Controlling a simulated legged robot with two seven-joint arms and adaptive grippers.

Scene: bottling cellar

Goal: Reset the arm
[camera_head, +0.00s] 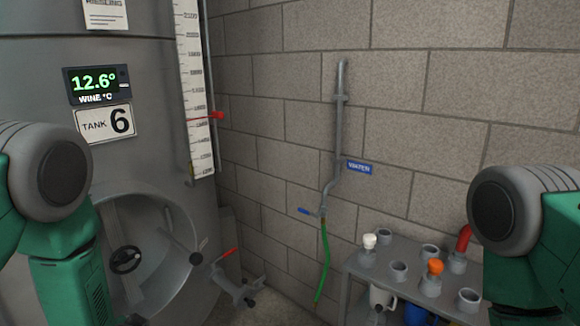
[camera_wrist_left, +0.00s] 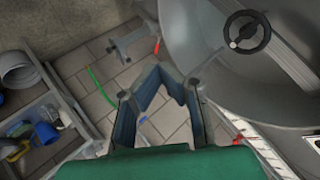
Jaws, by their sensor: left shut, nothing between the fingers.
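My left gripper (camera_wrist_left: 160,82) shows in the left wrist view, with its dark fingers shut and nothing held between them. In the head view, only green and grey links of my left arm show at the left edge, and the left gripper is out of frame. My right arm shows as green and grey links at the right edge. My right gripper is in neither view.
A shelf (camera_head: 400,270) with cups stands at right. A green hose (camera_head: 324,265) hangs from the wall pipe (camera_head: 340,130).

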